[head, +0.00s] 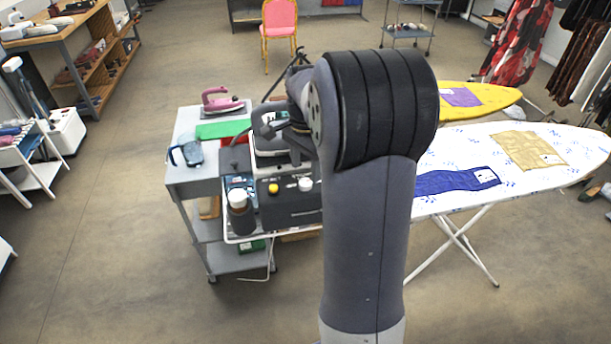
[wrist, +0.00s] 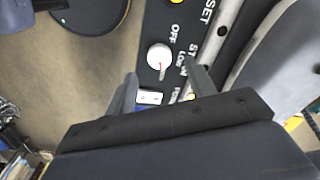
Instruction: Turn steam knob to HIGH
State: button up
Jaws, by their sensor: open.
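The steam knob (wrist: 159,57) is round and white with a red pointer mark, which points down in the wrist view. It sits on the dark control panel of the steam station (head: 290,205), and the knob also shows in the head view (head: 306,184). The knob appears beyond the fingertips; I cannot tell the exact gap.
A yellow button (head: 273,188) is beside the knob. A dark bottle with a white cap (head: 238,208) stands at the station's left. A blue jug (head: 187,154) and pink iron (head: 222,102) are on the grey cart (head: 190,180). A white ironing board (head: 500,145) is at right.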

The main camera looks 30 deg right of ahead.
aim_at(305, 182)
notch_tip(305, 182, up, 7)
jog(key=shift+f, duration=0.15)
jog(key=shift+f, duration=0.15)
notch_tip(305, 182, down, 11)
jog(key=shift+r+p, duration=0.1)
jog(key=shift+p, duration=0.25)
jog(key=shift+r, duration=0.1)
dwell(0.3)
